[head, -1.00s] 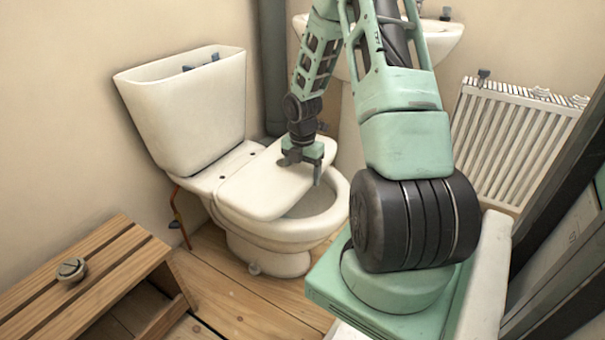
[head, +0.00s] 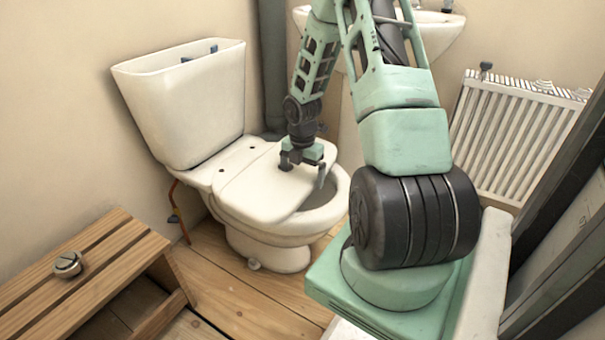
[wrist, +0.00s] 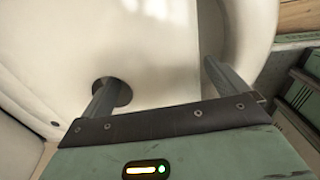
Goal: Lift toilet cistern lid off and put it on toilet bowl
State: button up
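The white cistern lid (head: 248,190) lies across the toilet bowl (head: 262,232), covering the rear and left of its opening; the front right stays uncovered. The cistern (head: 185,115) stands open-topped behind. My gripper (head: 304,174) is over the lid's right end with its fingers apart. In the wrist view, my gripper (wrist: 160,75) has its left finger at the lid's round dark hole and its right finger just beyond the lid's edge. The lid (wrist: 155,50) shows between them. How deep the left finger sits in the hole is hard to tell.
A slatted wooden bench (head: 85,265) with a small metal part (head: 68,263) is at lower left. A radiator (head: 515,135) stands at right and a basin (head: 440,35) behind my arm. A dark pipe (head: 273,70) runs beside the cistern. Wooden floor is clear below the bowl.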

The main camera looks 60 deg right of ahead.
jog(key=shift+s+f, duration=0.15)
notch_tip(320, 180, up, 18)
jog(key=p, duration=0.8)
jog(key=shift+f, duration=0.15)
jog(key=w+a+r+m, duration=0.1)
jog(key=a+r+m, duration=0.15)
jog(key=a, duration=1.05)
jog(key=w+a+r+m, duration=0.15)
jog(key=a+r, duration=0.25)
jog(key=a, duration=1)
jog(key=s+a+r+m, duration=0.2)
jog(key=s+a+m, duration=0.2)
jog(key=s+a, duration=0.55)
jog(key=s+a+r+m, duration=0.3)
jog(key=s+a, duration=0.5)
jog(key=s, duration=0.2)
notch_tip(320, 180, up, 29)
jog(key=p, duration=3)
jog(key=shift+w+r+y+p, duration=0.2)
jog(key=shift+w+y+p, duration=0.1)
